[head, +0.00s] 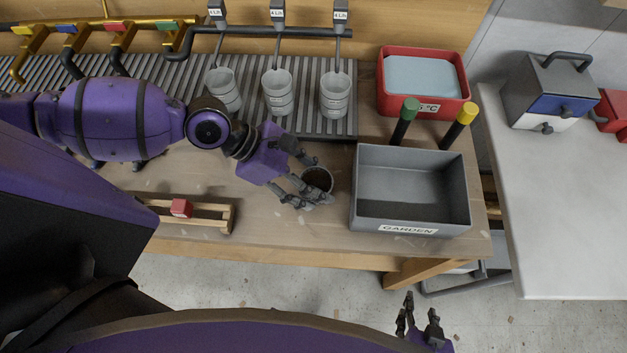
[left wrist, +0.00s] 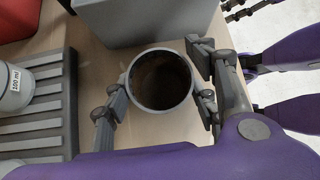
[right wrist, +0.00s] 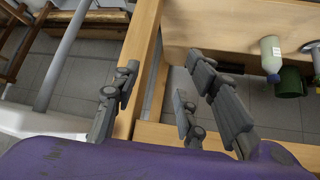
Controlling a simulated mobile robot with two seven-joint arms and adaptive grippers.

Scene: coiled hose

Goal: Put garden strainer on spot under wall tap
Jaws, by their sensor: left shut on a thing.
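My left gripper (head: 316,181) is shut on a round grey cup-like vessel with a dark brown inside, which I take for the garden strainer (head: 318,178). It is just left of the grey box labelled GARDEN (head: 410,229). In the left wrist view the strainer (left wrist: 161,80) has its open top toward the camera, with a finger on either side. I cannot tell whether its base touches the table. The wall taps (head: 118,38) with coloured handles are at the back left, above a ribbed grey rack (head: 300,118). My right gripper (head: 420,322) is open and empty, beyond the table's front edge.
Three grey measuring cups (head: 277,92) stand on the rack under thin spouts. A red tub (head: 424,106) and two capped posts (head: 404,122) stand behind the GARDEN box. A wooden holder with a red block (head: 181,208) lies at front left. Bare table (head: 200,180) lies left of my gripper.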

